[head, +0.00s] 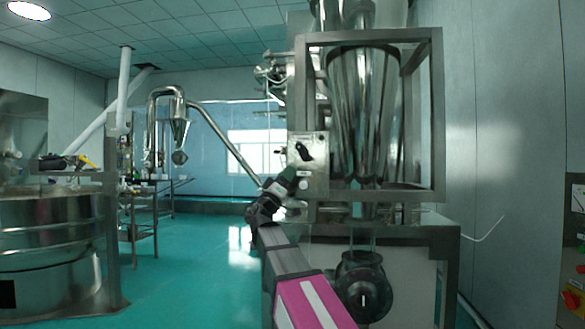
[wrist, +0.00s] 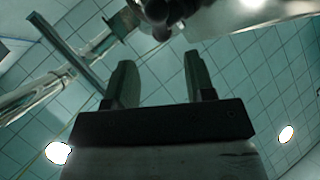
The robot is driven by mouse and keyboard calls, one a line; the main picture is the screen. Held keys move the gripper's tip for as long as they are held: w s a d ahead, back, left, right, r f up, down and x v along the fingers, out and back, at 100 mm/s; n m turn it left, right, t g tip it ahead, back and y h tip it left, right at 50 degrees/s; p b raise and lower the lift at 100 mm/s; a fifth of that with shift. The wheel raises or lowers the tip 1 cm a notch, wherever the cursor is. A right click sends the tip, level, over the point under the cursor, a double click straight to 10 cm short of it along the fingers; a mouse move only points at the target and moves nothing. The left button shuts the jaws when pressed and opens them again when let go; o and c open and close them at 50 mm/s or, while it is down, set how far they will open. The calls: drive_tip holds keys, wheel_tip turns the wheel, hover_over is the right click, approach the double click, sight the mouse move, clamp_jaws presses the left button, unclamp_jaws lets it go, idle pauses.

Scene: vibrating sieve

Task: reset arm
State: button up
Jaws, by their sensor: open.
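My arm reaches forward from the bottom of the head view, and my gripper (head: 294,178) is at its far end, in front of the steel machine frame in the picture. In the wrist view my gripper (wrist: 158,72) shows two dark green fingers spread apart with nothing between them. The wrist view looks up at a tiled ceiling with round lights. In the head view the fingertips are small and hard to make out against the machine. I cannot tell whether they touch it.
A steel machine with a funnel-shaped hopper (head: 362,110) in a square frame (head: 436,120) stands close ahead on the right. A large round steel sieve (head: 50,235) stands at the left. A work table (head: 140,195) is farther back. Green floor (head: 190,265) lies clear between them.

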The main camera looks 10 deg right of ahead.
drive_tip(key=shift+s+a+f, duration=0.15)
drive_tip(key=shift+f, duration=0.1)
drive_tip(key=d+f+n+g+y, duration=0.15)
drive_tip(key=d+f+y, duration=0.25)
drive_tip(key=f, duration=0.9)
drive_tip(key=d+f+n+g+y, duration=0.1)
drive_tip(key=d+f+g+y, duration=0.25)
drive_tip(key=f, duration=0.85)
drive_tip(key=d+f+n+g+y, duration=0.25)
drive_tip(key=d+f, duration=0.25)
drive_tip(key=f, duration=0.8)
drive_tip(key=s+a+f+g+y, duration=0.2)
drive_tip(key=s+f+y, duration=0.2)
drive_tip(key=f, duration=0.6)
drive_tip(key=s+a+f+n+g+y, duration=0.1)
drive_tip(key=s+f+y, duration=0.4)
drive_tip(key=f, duration=0.6)
drive_tip(key=s+a+f+g+y, duration=0.3)
drive_tip(key=s+f, duration=0.5)
drive_tip(key=f, duration=0.3)
drive_tip(key=shift+s+f+g+y, duration=0.2)
drive_tip(key=shift+s+g+y, duration=0.05)
drive_tip(key=shift+g+y, duration=0.5)
